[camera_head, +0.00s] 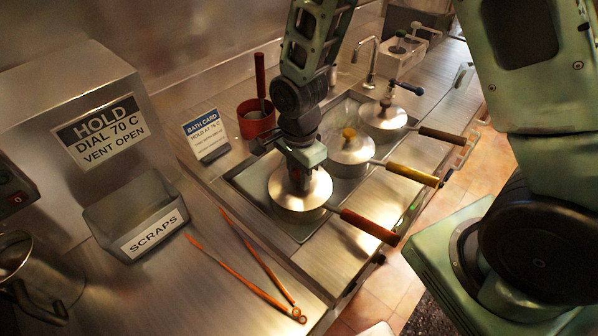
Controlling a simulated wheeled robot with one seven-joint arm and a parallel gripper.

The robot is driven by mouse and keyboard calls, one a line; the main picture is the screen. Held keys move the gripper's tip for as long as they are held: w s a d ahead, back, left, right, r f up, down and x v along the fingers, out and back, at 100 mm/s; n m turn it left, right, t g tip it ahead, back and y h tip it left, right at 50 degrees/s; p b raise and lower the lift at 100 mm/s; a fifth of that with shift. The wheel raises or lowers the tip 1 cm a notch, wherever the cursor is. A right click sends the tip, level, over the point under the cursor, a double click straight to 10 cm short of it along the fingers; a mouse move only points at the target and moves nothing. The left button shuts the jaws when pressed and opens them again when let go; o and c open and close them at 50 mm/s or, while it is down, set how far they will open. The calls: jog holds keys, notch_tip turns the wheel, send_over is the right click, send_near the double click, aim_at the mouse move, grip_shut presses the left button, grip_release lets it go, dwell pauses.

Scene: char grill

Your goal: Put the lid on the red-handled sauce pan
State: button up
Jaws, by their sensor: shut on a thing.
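The red-handled sauce pan (367,224) sits in the bath well nearest me, its red handle pointing right and toward the front edge. A round metal lid (283,190) covers its top. My gripper (300,176) points down over the middle of the lid and is shut on the lid's knob, which the fingers mostly hide. The lid looks level and close to the pan rim; I cannot tell whether it rests fully on it.
A yellow-handled pan (405,173) and a dark-brown-handled pan (440,133), both lidded, stand behind. A red pot (256,118) and bath card (205,135) are at left. Orange-ended tongs (245,264) and a scraps bin (140,220) are on the near counter.

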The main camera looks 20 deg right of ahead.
jog(key=o, duration=1.2)
jog(key=shift+c, duration=0.2)
notch_tip(320, 180, up, 24)
jog(key=p, duration=0.4)
jog(key=shift+r+p, duration=0.2)
jog(key=shift+p, duration=0.1)
jog(key=s+a+f+n+b, duration=0.2)
jog(key=s+a+f+n, duration=0.1)
jog(key=s+n, duration=0.6)
jog(key=s+a+f+n+b, duration=0.3)
jog(key=s+f+n, duration=0.2)
jog(key=s+n, duration=0.4)
jog(key=n, duration=0.4)
jog(key=shift+f+n+y, duration=0.3)
jog(key=shift+f+n, duration=0.05)
jog(key=shift+n, duration=0.05)
